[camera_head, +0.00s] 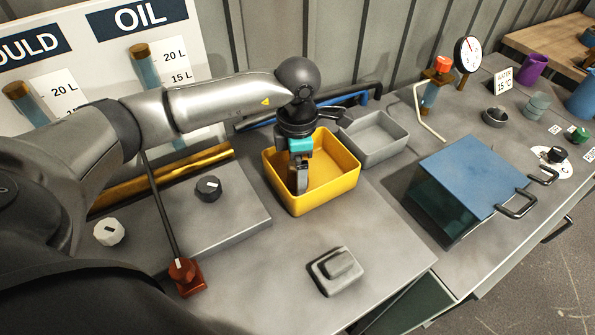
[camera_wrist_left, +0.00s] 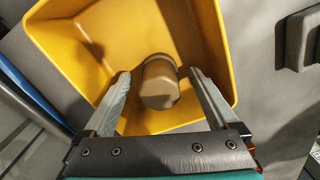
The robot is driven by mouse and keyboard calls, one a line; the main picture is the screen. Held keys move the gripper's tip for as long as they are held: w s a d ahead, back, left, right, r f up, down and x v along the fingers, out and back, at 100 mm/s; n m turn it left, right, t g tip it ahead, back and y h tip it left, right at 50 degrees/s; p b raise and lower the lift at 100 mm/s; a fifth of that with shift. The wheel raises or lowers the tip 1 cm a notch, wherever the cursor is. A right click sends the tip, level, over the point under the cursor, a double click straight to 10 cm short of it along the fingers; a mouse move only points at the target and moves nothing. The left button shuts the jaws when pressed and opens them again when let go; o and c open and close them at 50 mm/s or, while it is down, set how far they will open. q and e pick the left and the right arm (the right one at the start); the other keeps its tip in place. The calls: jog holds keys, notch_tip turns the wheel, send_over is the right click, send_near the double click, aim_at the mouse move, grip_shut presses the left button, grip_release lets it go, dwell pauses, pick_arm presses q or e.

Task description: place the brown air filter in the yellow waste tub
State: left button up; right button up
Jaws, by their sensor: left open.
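The yellow waste tub (camera_head: 341,190) stands on the grey bench in the middle of the head view and fills much of the left wrist view (camera_wrist_left: 70,47). My left gripper (camera_head: 298,187) points down into the tub. In the left wrist view its two fingers (camera_wrist_left: 158,85) are apart. The brown air filter (camera_wrist_left: 160,84) is between and beyond the fingertips, inside the tub's outline; I cannot tell whether it touches the fingers or the tub floor. In the head view the filter is hidden by the gripper and the tub wall. My right gripper is not in view.
A grey tray (camera_head: 378,139) stands close to the tub's right. A blue-topped box (camera_head: 470,178) with handles is further right. A grey block (camera_head: 335,270) lies in front, and a red-based lever (camera_head: 185,275) stands front left. Bench space right of the tub's front is clear.

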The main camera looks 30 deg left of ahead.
pick_arm(q)
notch_tip(320, 180, up, 11)
jog(key=shift+r+p, duration=0.2)
jog(key=shift+p, duration=0.45)
jog(key=shift+s+f, duration=0.1)
